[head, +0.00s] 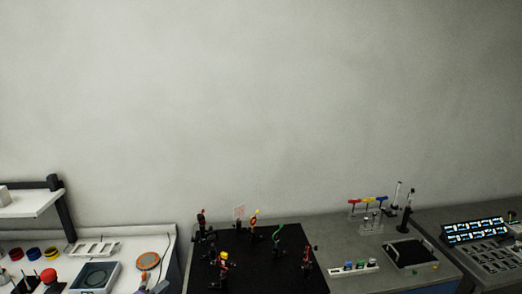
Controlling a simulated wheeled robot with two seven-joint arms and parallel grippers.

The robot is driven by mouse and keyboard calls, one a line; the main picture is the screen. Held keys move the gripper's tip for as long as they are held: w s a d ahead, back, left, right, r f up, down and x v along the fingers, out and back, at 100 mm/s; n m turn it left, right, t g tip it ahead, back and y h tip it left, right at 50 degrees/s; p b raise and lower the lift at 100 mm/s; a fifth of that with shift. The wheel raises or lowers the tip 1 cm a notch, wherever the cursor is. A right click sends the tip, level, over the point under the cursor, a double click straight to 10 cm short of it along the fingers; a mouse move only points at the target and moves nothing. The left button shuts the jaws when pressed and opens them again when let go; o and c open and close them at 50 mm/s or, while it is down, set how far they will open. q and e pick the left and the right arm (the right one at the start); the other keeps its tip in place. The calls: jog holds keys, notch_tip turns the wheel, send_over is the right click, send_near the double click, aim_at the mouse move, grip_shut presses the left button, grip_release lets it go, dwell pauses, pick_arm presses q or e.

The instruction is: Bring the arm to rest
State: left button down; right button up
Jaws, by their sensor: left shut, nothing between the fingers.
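My right gripper is not in view.
Several small optical mounts stand on the breadboard. A white shelf (28,204) overhangs the white bench (168,240). A lit console (475,232) is far right. The wall above is bare.

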pick_arm(q)
jog(key=s+d+f+m+g+y+b, duration=0.1)
jog(key=s+d+f+g+b, duration=0.35)
jog(key=f, duration=0.75)
jog(key=s+d+f+m+g+y+b, duration=0.1)
jog(key=s+d+f+m+g, duration=0.1)
jog(key=s+d+f, duration=0.75)
jog(key=s+d+f+m+g+b, duration=0.2)
jog(key=s+d+f+m+g, duration=0.1)
jog(key=s+f, duration=0.4)
jog(key=s+d+f+m+g+b, duration=0.2)
jog(key=s+d+f+g, duration=0.3)
jog(key=s, duration=0.9)
notch_tip(320, 180, down, 2)
jog(key=shift+s+d+f+m, duration=0.2)
jog(key=shift+d+f+m, duration=0.05)
jog(key=shift+m, duration=0.55)
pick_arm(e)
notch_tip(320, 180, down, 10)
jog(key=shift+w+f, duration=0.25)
